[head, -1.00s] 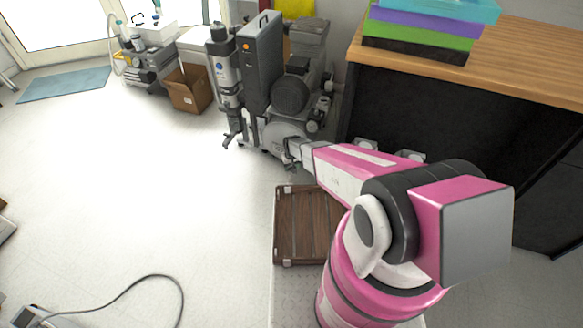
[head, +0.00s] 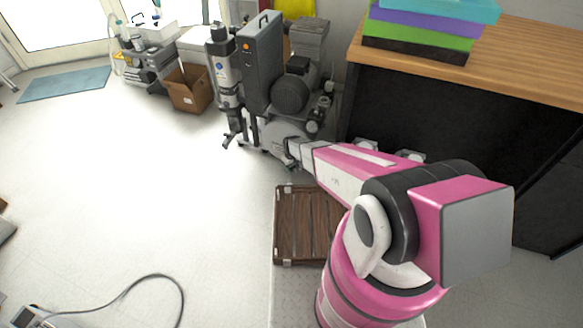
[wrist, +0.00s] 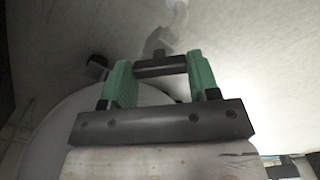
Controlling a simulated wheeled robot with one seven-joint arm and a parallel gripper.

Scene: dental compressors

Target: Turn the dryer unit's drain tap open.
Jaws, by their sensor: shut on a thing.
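The dryer unit (head: 225,68), a tall slim grey-black column, stands beside a dark upright box and the grey compressor. My gripper (head: 288,148) is low at the front of this group in the head view, where its fingers are small and the tap cannot be made out. In the wrist view my gripper (wrist: 160,80) has its two green fingers on either side of a short dark bar, which looks like the drain tap's handle (wrist: 160,67). The bar lies crosswise between the fingers, touching both. A pale stem-like shape shows beyond it. The handle's turn angle is hard to tell.
The compressor (head: 292,92) and its pale rounded tank (wrist: 60,130) are close to my gripper. A wood-topped cabinet (head: 530,60) with stacked boxes stands right. A brown crate (head: 305,225) is near my arm. A cardboard box (head: 190,90) stands left; the left floor is mostly clear.

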